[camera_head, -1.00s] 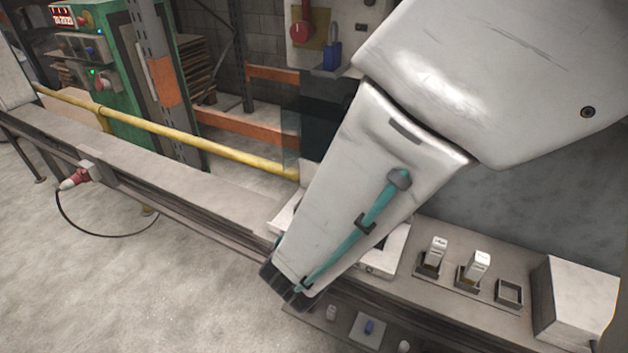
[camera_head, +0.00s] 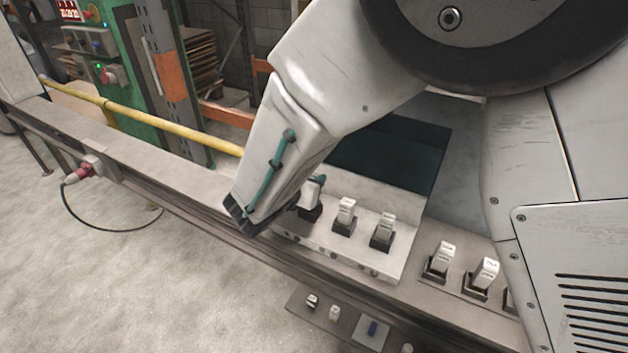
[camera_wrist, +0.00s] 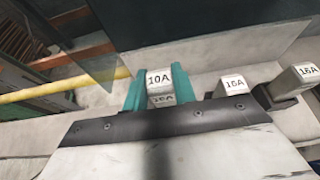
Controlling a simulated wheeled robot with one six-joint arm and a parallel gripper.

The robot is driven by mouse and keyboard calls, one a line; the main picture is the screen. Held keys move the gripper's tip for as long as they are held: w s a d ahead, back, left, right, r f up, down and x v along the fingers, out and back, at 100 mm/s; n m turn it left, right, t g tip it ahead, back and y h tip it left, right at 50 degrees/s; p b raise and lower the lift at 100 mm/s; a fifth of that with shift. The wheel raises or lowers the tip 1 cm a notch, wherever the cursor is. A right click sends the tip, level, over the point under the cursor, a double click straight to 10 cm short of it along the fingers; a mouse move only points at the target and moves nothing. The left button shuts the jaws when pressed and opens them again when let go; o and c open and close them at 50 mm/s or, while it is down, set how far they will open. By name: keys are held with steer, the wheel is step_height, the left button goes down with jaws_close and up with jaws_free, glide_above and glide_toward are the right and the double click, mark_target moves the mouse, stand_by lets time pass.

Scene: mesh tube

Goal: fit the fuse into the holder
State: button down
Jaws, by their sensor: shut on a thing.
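My gripper (camera_wrist: 157,88) is shut on a white fuse (camera_wrist: 158,79) marked 10A, held between its teal fingers in the wrist view.
Two white fuses (camera_head: 347,209) (camera_head: 386,225) stand in dark holders to the right on the pale panel (camera_head: 345,253); the wrist view shows 16A labels (camera_wrist: 235,82) there. More fuses (camera_head: 443,256) stand farther right. A dark translucent panel (camera_head: 390,155) rises behind. A lower shelf (camera_head: 330,320) holds small parts.

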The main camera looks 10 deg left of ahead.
steer(key=shift+w+a+f, duration=0.2)
steer(key=shift+w+f, duration=0.05)
steer(key=shift+f, duration=0.1)
step_height(320, 180, down, 3)
steer(key=c, duration=1.1)
jaws_free()
steer(key=v, duration=1.2)
steer(key=shift+s, duration=0.1)
steer(key=shift+d, duration=0.1)
